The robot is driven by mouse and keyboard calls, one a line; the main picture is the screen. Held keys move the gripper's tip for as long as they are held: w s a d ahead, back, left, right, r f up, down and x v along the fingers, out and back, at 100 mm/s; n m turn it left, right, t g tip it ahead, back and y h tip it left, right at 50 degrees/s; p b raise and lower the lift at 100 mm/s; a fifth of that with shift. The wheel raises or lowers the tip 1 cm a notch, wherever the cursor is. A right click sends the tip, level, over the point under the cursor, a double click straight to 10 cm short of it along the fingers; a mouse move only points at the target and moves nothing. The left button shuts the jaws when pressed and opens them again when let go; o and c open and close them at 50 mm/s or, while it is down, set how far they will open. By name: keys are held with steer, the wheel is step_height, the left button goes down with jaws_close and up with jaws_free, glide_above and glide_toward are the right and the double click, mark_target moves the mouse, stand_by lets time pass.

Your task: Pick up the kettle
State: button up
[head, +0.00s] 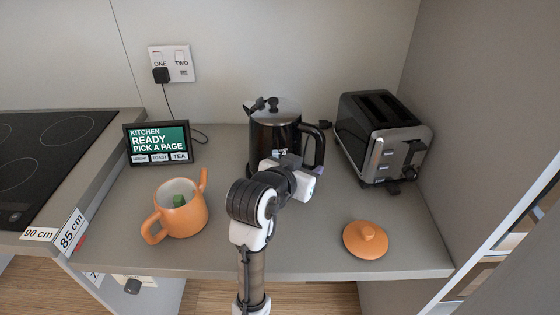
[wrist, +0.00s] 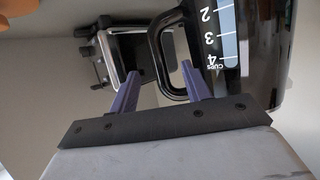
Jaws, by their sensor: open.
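The black kettle (head: 262,135) stands upright on the counter near the back wall, its handle (head: 320,146) on the right side. My gripper (head: 306,178) is in front of the kettle, by the handle, and my arm hides the kettle's lower front. In the wrist view, the kettle (wrist: 255,60) fills the right side, with a cup scale. My gripper (wrist: 161,71) is open there, and the black handle (wrist: 154,45) shows beyond and between the two fingertips. The frames do not show whether the fingers touch it.
A toaster (head: 378,125) stands close to the right of the handle. An orange teapot (head: 181,212) without its lid stands at the left, and an orange lid (head: 365,241) lies front right. A small screen (head: 159,143) and a hob (head: 50,150) are further left.

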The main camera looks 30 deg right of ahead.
mark_target(318, 158)
steer(key=x, duration=0.3)
steer(key=shift+d+r, duration=0.1)
steer(key=shift+d, duration=0.15)
steer(key=p+x, duration=0.2)
steer(key=x, duration=0.2)
steer(key=shift+w+d, duration=0.1)
steer(key=shift+d, duration=0.35)
steer(key=shift+w+d, duration=0.15)
steer(key=shift+d, duration=0.05)
steer(key=shift+c, duration=0.5)
jaws_close()
steer(key=shift+w, duration=0.1)
